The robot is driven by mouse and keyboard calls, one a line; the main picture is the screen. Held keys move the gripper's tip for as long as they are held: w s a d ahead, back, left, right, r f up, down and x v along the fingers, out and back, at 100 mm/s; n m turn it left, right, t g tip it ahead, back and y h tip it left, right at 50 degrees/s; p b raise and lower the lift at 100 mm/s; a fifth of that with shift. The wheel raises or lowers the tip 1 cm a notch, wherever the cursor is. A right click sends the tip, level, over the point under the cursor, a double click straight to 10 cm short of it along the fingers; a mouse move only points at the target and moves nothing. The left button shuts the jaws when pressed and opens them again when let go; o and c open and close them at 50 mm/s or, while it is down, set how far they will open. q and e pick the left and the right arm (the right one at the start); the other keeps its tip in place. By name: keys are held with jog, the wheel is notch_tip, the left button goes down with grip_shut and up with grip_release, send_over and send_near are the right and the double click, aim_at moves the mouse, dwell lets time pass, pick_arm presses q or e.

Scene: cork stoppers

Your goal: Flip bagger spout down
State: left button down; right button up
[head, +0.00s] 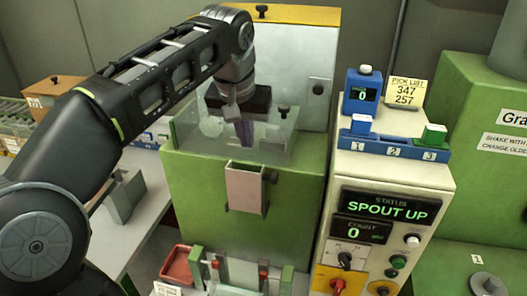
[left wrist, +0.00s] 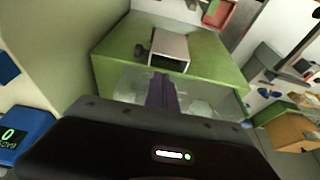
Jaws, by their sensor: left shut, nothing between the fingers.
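The bagger is a green machine (head: 200,205) with a clear-walled hopper (head: 190,143) on top. Its spout (head: 246,190) is a pinkish-grey channel on the front face with a dark knob at its right side; the spout also shows in the left wrist view (left wrist: 172,50). The status display (head: 388,208) reads SPOUT UP. My left gripper (head: 246,145) points down at the clear hopper, above and behind the spout. Its purple fingers (left wrist: 162,92) are shut and empty, and look apart from the spout. My right gripper is out of view.
A cream control panel (head: 345,180) with buttons stands right of the bagger, with a blue numbered rack (head: 395,150) on top. A red tray (head: 176,265) and a clear-sided fixture (head: 240,275) are below the spout. A yellow-topped grey cabinet (head: 290,60) rises behind.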

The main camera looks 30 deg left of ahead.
pick_arm(q)
send_over(253, 190)
jog(key=x, duration=0.3)
jog(key=s+x, duration=0.1)
jog(key=x, duration=0.2)
jog(key=s+x, duration=0.1)
jog(key=x, duration=0.2)
jog(key=shift+f, duration=0.45)
jog(key=shift+b, duration=0.3)
